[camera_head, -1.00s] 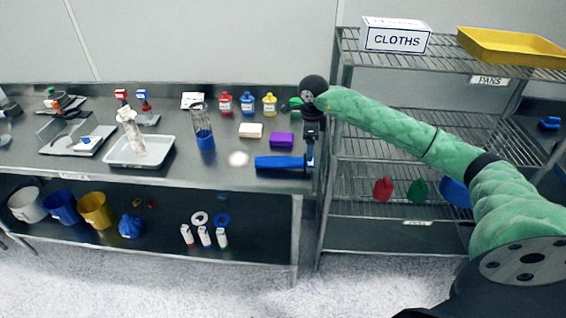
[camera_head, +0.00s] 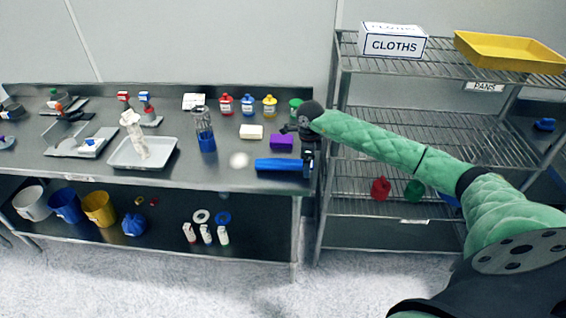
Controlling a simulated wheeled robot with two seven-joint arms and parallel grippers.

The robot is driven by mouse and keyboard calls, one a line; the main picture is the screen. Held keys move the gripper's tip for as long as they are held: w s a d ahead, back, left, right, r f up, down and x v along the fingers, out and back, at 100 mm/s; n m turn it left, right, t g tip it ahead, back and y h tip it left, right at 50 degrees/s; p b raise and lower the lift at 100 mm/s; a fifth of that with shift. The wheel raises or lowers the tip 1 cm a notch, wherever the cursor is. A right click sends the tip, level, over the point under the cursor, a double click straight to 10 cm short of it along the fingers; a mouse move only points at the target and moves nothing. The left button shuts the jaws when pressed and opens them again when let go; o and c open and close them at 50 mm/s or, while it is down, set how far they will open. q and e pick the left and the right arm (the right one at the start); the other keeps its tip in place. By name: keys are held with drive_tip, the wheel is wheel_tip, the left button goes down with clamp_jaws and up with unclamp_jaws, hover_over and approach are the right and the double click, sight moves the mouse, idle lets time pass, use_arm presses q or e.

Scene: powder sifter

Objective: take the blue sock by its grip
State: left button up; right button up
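A long blue item (camera_head: 279,165), which looks like the blue sock, lies along the table's front right edge. Its grip is too small to make out. My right gripper (camera_head: 308,160) points down at the item's right end, by the table's right edge. It is dark and small, and I cannot tell whether its fingers touch the item or are open or shut. A clear cylinder with a blue lower part (camera_head: 206,142) stands upright further left. My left gripper is not in view.
A purple block (camera_head: 281,142), a cream block (camera_head: 251,131) and a white mound (camera_head: 239,160) are near the blue item. A grey tray (camera_head: 117,157) lies further left. A wire rack (camera_head: 345,100) stands right of the table. Buckets, including a yellow one (camera_head: 99,208), stand on the lower shelf.

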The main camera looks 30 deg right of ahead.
drive_tip(key=shift+f, duration=0.15)
drive_tip(key=shift+c, duration=0.5)
drive_tip(key=c, duration=1)
